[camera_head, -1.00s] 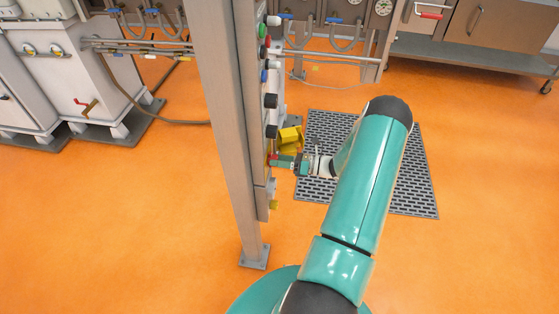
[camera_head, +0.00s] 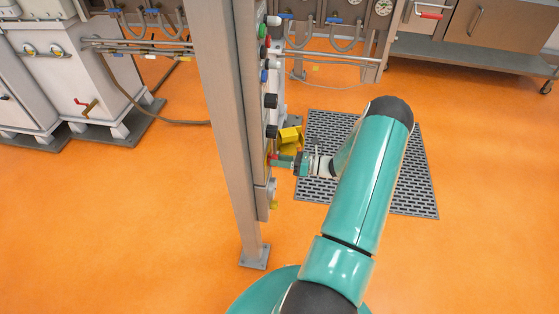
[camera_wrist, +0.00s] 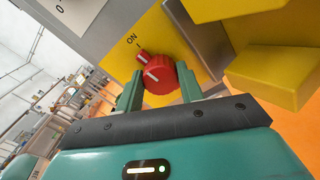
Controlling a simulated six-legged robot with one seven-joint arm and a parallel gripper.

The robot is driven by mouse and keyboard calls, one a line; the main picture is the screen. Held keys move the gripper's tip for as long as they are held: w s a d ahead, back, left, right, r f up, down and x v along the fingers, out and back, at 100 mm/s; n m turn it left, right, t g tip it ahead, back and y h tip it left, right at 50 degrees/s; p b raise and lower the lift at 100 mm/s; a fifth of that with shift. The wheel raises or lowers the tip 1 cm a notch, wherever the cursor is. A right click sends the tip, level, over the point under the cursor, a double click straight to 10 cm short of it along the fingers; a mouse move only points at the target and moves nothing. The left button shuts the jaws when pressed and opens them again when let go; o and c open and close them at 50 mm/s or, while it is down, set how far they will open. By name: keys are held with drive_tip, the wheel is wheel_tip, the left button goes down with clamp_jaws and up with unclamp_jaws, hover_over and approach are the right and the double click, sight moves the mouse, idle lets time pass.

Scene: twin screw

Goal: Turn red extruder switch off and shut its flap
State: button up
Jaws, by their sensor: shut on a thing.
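The red switch (camera_wrist: 160,76) sits on a yellow plate (camera_wrist: 138,28) marked "ON" in the wrist view. Its white pointer line is tilted toward the upper left, near the "ON" mark. My gripper (camera_wrist: 160,92) is shut on the red switch, with one green finger on each side of it. In the head view my gripper (camera_head: 282,161) reaches the panel from the right. The yellow flap (camera_wrist: 270,62) stands open to the right of the switch in the wrist view. The flap also shows in the head view (camera_head: 290,139).
The grey control panel (camera_head: 262,190) is mounted on a metal post (camera_head: 222,120) and carries several dark, green and blue knobs above the switch. A black floor grate (camera_head: 400,165) lies to the right. Orange floor around the post is clear.

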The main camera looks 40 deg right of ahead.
drive_tip(key=shift+s+a+n, duration=0.1)
drive_tip(key=shift+n, duration=8.2)
drive_tip(key=o, duration=1)
drive_tip(key=v, duration=1.3)
drive_tip(key=shift+s+d, duration=0.2)
drive_tip(key=shift+s, duration=0.1)
